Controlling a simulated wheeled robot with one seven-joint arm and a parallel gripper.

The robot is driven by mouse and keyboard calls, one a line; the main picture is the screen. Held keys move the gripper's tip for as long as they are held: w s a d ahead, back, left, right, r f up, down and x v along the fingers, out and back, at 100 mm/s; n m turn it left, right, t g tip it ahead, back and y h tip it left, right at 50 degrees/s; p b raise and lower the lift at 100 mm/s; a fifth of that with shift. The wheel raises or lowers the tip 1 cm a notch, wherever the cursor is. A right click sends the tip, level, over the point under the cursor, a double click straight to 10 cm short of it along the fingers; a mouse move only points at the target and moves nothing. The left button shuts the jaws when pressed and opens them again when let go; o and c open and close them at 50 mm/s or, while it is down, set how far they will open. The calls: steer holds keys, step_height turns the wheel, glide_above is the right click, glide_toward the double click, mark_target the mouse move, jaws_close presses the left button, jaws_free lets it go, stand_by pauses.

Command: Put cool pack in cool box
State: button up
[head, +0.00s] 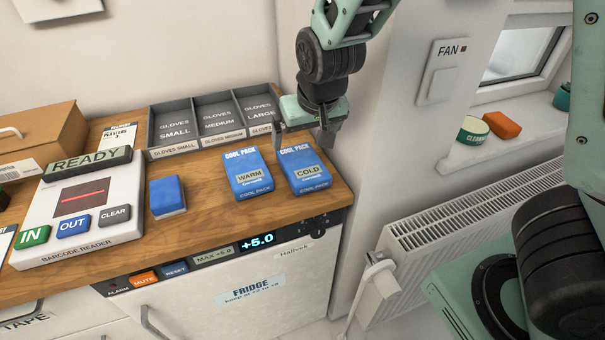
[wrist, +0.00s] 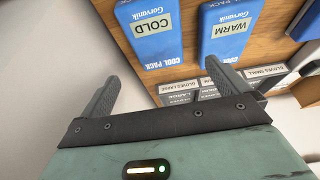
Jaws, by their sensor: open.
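Two blue cool packs stand side by side on the wooden counter. The left one, labelled WARM (head: 248,174), also shows in the wrist view (wrist: 228,30). The right one, labelled COLD (head: 305,171), is near the counter's right end and also shows in the wrist view (wrist: 150,28). My gripper (head: 303,140) is open and empty, above the back of the COLD pack. No cool box can be made out in either view.
A grey glove tray (head: 175,150) stands behind the packs against the wall. A blue block (head: 167,196) and a barcode reader (head: 88,212) are to the left. The fridge (head: 250,293) below shows +5.0. A radiator (head: 470,210) and windowsill are at right.

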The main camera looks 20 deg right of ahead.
mark_target(301, 160)
steer(key=x, duration=0.4)
steer(key=shift+f+b, duration=0.15)
steer(key=shift+b, duration=0.25)
steer(key=shift+b+x, duration=0.45)
steer(key=shift+x, duration=2.15)
steer(key=shift+s+d, duration=0.15)
steer(key=shift+c, duration=0.3)
steer(key=c, duration=1.2)
